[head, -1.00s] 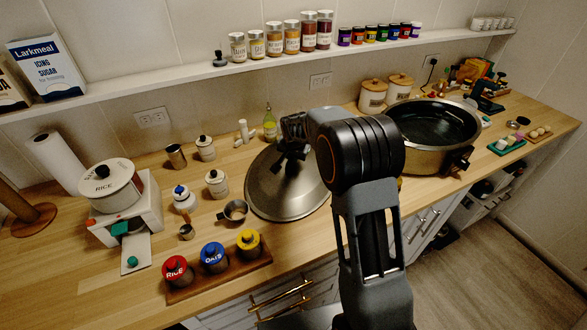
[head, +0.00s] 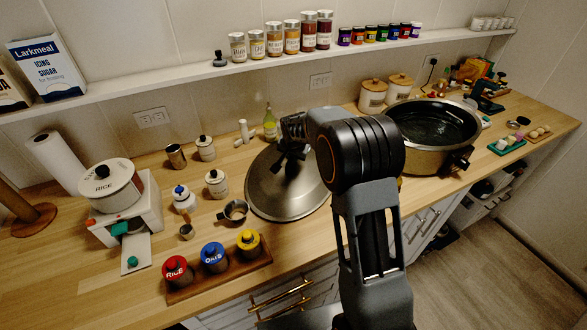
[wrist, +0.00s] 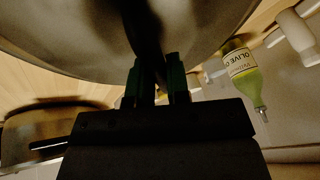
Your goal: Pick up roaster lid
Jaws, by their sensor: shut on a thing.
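The roaster lid (head: 283,197) is a wide, round metal dome with a dark handle on top. It is at the middle of the wooden counter in the head view, and its underside rim looks close to the counter. My gripper (head: 293,157) is over the top of the lid, shut on its handle. In the wrist view the lid (wrist: 210,25) fills the top, and my gripper's fingers (wrist: 157,85) close on the dark handle. The exact gap between lid and counter cannot be told. The roaster pan (head: 433,150) stands open to the right.
An olive oil bottle (head: 270,124) stands behind the lid. A metal cup (head: 234,211) and white canisters (head: 216,183) are to its left. Red, blue and yellow lidded jars (head: 213,258) sit on a wooden tray in front. A shelf (head: 200,77) runs above.

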